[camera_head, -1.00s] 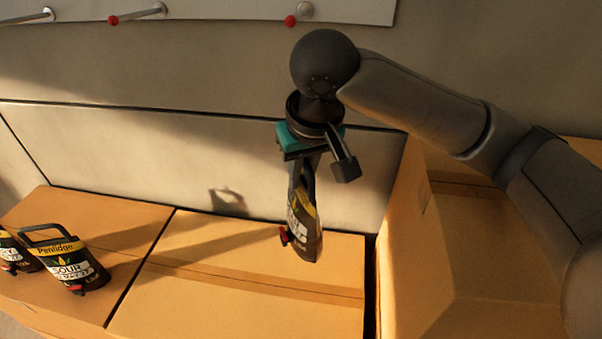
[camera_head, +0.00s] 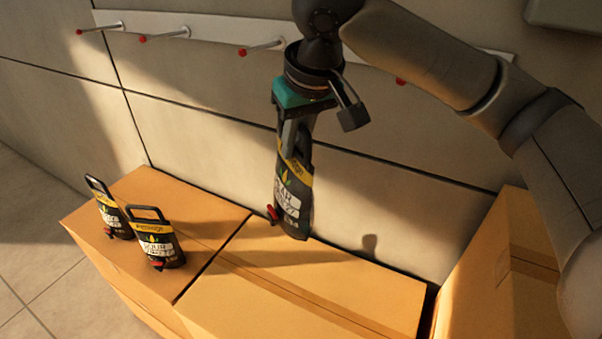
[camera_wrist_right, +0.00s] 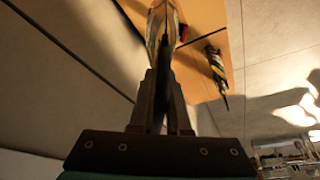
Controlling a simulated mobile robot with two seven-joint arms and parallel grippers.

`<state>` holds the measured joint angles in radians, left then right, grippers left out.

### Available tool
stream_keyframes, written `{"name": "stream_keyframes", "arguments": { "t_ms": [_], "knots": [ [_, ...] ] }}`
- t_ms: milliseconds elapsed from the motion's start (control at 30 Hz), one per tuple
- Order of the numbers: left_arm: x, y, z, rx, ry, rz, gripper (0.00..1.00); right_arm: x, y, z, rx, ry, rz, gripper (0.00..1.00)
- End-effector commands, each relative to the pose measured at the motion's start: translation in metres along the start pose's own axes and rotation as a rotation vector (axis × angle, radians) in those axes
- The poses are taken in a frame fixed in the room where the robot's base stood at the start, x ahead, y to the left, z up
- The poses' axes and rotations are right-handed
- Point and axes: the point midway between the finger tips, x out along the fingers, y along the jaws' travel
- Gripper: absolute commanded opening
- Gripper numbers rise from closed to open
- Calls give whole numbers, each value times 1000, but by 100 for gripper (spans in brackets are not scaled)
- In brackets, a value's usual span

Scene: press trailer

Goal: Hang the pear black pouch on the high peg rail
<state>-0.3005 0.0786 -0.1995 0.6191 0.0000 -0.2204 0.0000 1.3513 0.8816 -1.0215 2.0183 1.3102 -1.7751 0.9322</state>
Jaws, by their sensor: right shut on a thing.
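My right gripper (camera_head: 298,125) is shut on the handle of a black pouch (camera_head: 293,200) with a yellow band, a white label and a red spout. The pouch hangs upright below the gripper, above the cardboard boxes. In the right wrist view the gripper (camera_wrist_right: 162,90) grips its dark handle, and the pouch (camera_wrist_right: 163,20) is seen edge-on. The peg rail (camera_head: 210,32) is a pale strip on the wall with several metal red-tipped pegs (camera_head: 262,48); my right arm covers part of it. The held pouch's name is too small to read surely. My left gripper is not in view.
Two similar black pouches stand on the left cardboard box (camera_head: 190,215): one at the far left (camera_head: 112,218), one beside it (camera_head: 158,245). The middle box (camera_head: 300,290) has a clear top. A taller box (camera_head: 505,270) stands at the right. Tiled floor is at the lower left.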

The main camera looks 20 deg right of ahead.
Motion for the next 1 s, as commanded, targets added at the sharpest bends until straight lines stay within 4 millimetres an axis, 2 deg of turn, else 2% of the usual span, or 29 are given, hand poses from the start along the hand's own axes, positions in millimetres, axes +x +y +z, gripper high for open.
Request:
{"name": "stream_keyframes", "arguments": {
  "t_ms": [33,400,700,1000],
  "knots": [
    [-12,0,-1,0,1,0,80,-24,4,-13,-3,19,-2,0],
    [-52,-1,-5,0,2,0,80,-133,23,-56,-57,57,-25,0],
    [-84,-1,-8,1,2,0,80,-224,36,-79,-97,86,-43,0],
    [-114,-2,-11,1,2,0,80,-317,46,-92,-142,115,-65,0]
  ]
}}
